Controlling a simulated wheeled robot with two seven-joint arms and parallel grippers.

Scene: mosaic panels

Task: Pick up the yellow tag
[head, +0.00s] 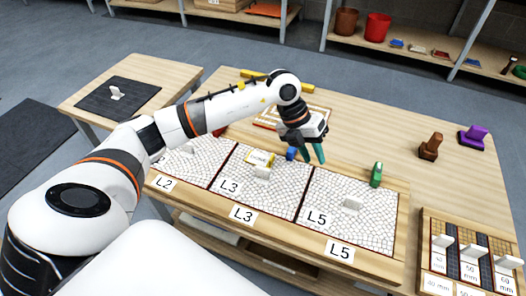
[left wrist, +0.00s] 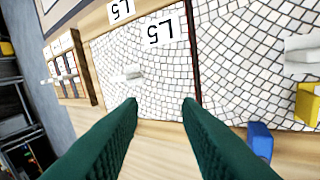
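A small yellow piece with a white lettered face (head: 260,158), which looks like the yellow tag, sits at the back edge of the L3 mosaic panel (head: 285,190). In the left wrist view a yellow block (left wrist: 308,104) shows at the right edge, partly cut off, beside a white piece (left wrist: 302,52). My left gripper (head: 314,156) is above the table's back side, to the right of the yellow piece and apart from it. Its green fingers (left wrist: 161,104) are spread with nothing between them. My right gripper is not in view.
A small blue piece (head: 291,153) stands between the yellow piece and my left gripper. A green piece (head: 376,174) is behind panel L5 (head: 375,222). Brown (head: 430,147) and purple (head: 473,137) pieces stand at the right. A divided tray (head: 428,240) is front right.

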